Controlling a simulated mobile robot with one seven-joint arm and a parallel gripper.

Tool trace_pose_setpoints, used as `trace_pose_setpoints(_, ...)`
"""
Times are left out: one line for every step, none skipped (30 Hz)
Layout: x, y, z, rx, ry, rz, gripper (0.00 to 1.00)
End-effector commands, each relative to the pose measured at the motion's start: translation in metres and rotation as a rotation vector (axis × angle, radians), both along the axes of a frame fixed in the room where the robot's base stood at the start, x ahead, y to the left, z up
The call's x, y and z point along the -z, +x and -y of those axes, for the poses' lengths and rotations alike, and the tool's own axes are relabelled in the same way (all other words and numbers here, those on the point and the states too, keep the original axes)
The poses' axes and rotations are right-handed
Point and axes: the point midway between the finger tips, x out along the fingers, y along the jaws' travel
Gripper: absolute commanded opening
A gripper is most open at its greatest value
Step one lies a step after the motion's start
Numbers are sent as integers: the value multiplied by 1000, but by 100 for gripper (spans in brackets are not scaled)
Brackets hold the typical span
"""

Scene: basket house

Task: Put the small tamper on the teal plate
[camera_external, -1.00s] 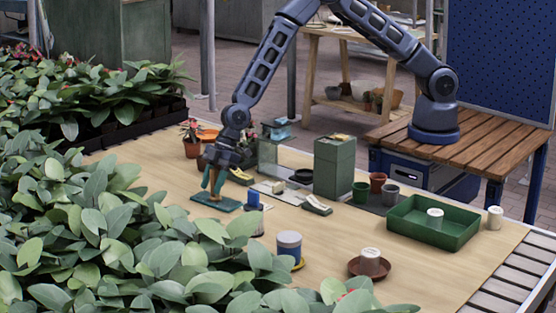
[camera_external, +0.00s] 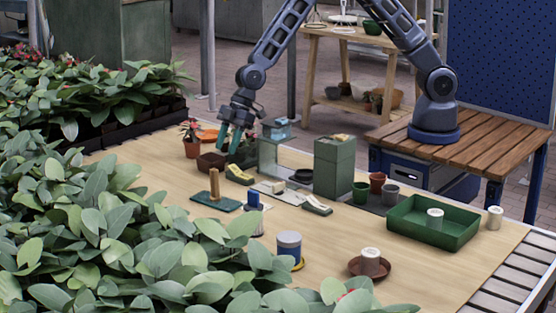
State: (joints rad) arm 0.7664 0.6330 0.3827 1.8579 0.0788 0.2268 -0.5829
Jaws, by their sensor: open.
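The small tamper (camera_external: 214,184) shows as an upright wooden piece standing on the teal plate (camera_external: 230,205). The plate lies flat on the table, near the leaves at the left. It is too small to tell the shape of the tamper's foot. My gripper (camera_external: 230,146) is open and empty, with its teal fingers pointing down. In the picture it is above and a little right of the tamper, clear of it, over the area by the brown pot.
A tall green box (camera_external: 334,166) and a green tray (camera_external: 432,222) are further right.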

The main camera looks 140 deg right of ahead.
Motion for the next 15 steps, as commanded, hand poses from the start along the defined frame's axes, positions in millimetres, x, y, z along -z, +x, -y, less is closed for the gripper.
trace_pose_setpoints(-10, -2, -8, -7, -5, -2, 41)
trace_pose_setpoints(-16, -3, -13, -12, -9, -5, 41)
trace_pose_setpoints(-26, -6, -21, -18, -14, -10, 41)
trace_pose_setpoints(-34, -9, -28, -21, -17, -14, 41)
trace_pose_setpoints(-43, -12, -35, -26, -22, -19, 41)
trace_pose_setpoints(-54, -17, -45, -32, -27, -25, 41)
trace_pose_setpoints(-64, -21, -52, -35, -30, -30, 41)
trace_pose_setpoints(-73, -25, -60, -39, -35, -35, 41)
trace_pose_setpoints(-84, -31, -70, -43, -40, -42, 41)
trace_pose_setpoints(-92, -36, -77, -44, -44, -46, 41)
trace_pose_setpoints(-100, -41, -84, -47, -47, -51, 41)
trace_pose_setpoints(-111, -48, -94, -51, -52, -56, 41)
trace_pose_setpoints(-119, -53, -101, -53, -55, -60, 41)
trace_pose_setpoints(-127, -59, -108, -53, -58, -65, 41)
trace_pose_setpoints(-137, -66, -117, -56, -63, -69, 41)
